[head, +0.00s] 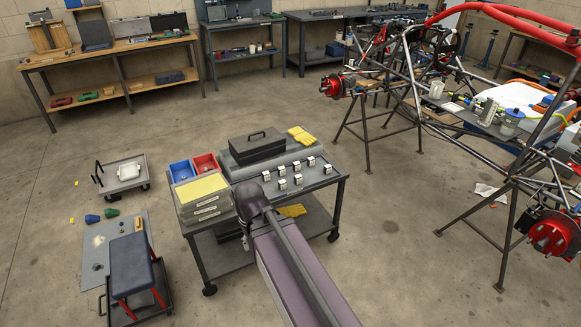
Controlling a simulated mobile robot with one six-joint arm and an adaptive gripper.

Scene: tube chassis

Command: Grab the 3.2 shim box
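Several small dark boxes with white label faces stand in two loose rows on the grey cart top (250,171). They look like the shim boxes, but their labels are too small to read, so I cannot tell which is 3.2. The front row includes one box (282,185), one box (298,180) and one box (327,169). The back row includes one box (266,176), one box (296,166) and one box (311,161). My arm reaches over the cart's front edge, left of these boxes. My gripper does not show.
Stacked clear cases (203,198), a blue bin (181,172), a red bin (206,164) and a black case (257,146) crowd the cart's left and back. Yellow gloves (300,134) lie behind. The tube chassis (404,75) stands right, with open floor between.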

